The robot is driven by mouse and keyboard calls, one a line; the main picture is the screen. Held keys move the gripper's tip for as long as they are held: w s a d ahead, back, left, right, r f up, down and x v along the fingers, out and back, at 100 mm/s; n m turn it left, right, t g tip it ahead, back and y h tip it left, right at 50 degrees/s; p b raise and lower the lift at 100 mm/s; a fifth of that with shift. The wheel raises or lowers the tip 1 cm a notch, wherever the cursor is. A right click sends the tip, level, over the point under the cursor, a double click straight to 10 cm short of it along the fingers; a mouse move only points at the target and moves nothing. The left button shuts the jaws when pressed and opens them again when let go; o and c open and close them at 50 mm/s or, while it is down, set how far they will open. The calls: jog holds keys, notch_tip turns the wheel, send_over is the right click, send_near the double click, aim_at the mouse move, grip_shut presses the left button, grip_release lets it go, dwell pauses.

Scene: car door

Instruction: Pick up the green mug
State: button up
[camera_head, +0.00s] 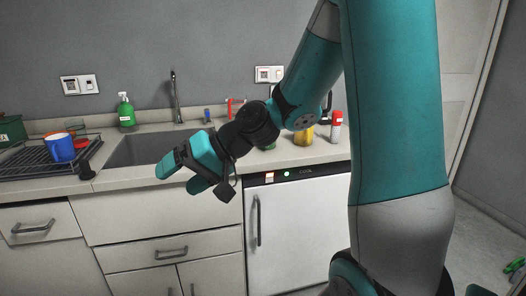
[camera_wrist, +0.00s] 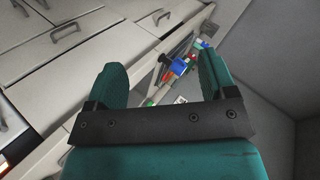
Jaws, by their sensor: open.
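My gripper (camera_head: 181,177) is open and empty, held in front of the counter below the sink in the head view. Its two teal fingers also show spread apart in the wrist view (camera_wrist: 160,68). No green mug shows clearly. A small green thing (camera_head: 270,146) on the counter is mostly hidden behind my wrist, and I cannot tell whether it is a mug. A blue mug (camera_head: 60,148) stands on the dish rack at the left.
The black dish rack (camera_head: 28,168) is left of the sink (camera_head: 150,150). A green soap bottle (camera_head: 126,112) and tap (camera_head: 176,100) stand behind. A yellow object (camera_head: 303,136) and a red-and-white container (camera_head: 336,127) are at right. Several small coloured things (camera_wrist: 178,68) show in the wrist view.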

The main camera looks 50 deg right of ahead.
jog(key=w+d+f+m+t+h+b, duration=0.1)
jog(key=w+d+f+m+t+b, duration=0.2)
jog(key=d, duration=0.5)
jog(key=w+d+f+m+t+h, duration=0.2)
jog(key=d+m+t, duration=0.15)
jog(key=d, duration=0.55)
jog(key=s+d+f+m+t+h+b, duration=0.1)
jog(key=s+d+f+m+t+h, duration=0.15)
jog(key=d+m+h, duration=0.55)
jog(key=s+d+f+m+t+h+b, duration=0.1)
jog(key=s+d+m+b, duration=0.2)
jog(key=d, duration=1)
jog(key=p, duration=0.6)
send_over(277, 160)
jog(key=shift+s+a+f, duration=0.1)
jog(key=shift+f, duration=0.05)
jog(key=shift+w+d+f+p, duration=0.1)
jog(key=shift+w+d+p, duration=0.15)
jog(key=shift+w, duration=0.75)
jog(key=shift+w+d+p, duration=0.2)
jog(key=shift+w+d, duration=0.1)
jog(key=shift+w, duration=0.65)
jog(key=shift+w+d+f+p, duration=0.1)
jog(key=shift+w+d+p, duration=0.15)
jog(key=shift+w, duration=0.75)
jog(key=shift+r, duration=0.1)
jog(key=c, duration=0.8)
